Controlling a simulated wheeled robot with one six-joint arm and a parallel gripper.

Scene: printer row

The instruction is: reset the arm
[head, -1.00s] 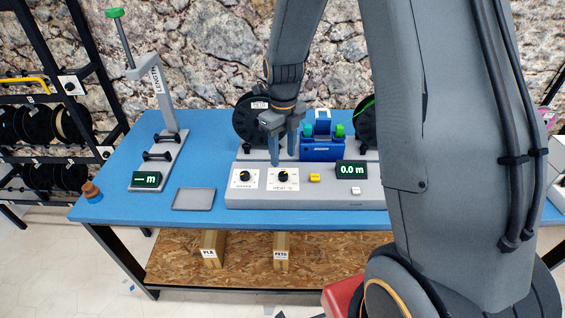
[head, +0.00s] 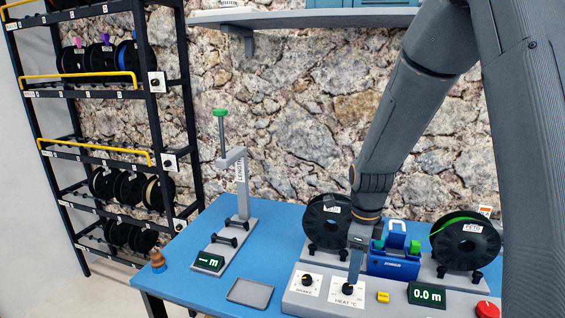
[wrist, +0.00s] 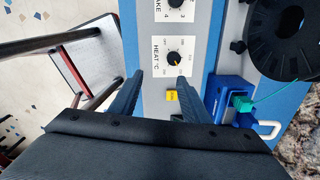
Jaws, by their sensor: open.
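My gripper (head: 356,262) hangs over the grey control unit (head: 320,300) on the blue table. In the wrist view my gripper (wrist: 166,88) has its two fingers apart with nothing between them. The heat knob (wrist: 173,58) shows just beyond the fingertips, and a yellow button (wrist: 172,96) shows between the fingers. In the head view the heat knob (head: 347,289) lies right below the fingers. I cannot tell whether they touch the panel.
A blue device (head: 394,262) stands between two black spools, the left spool (head: 328,222) and the right spool (head: 466,243). A length gauge (head: 226,235) and a grey tray (head: 250,292) are to the left. A black spool rack (head: 110,150) stands at the far left. A shelf (head: 300,17) hangs above.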

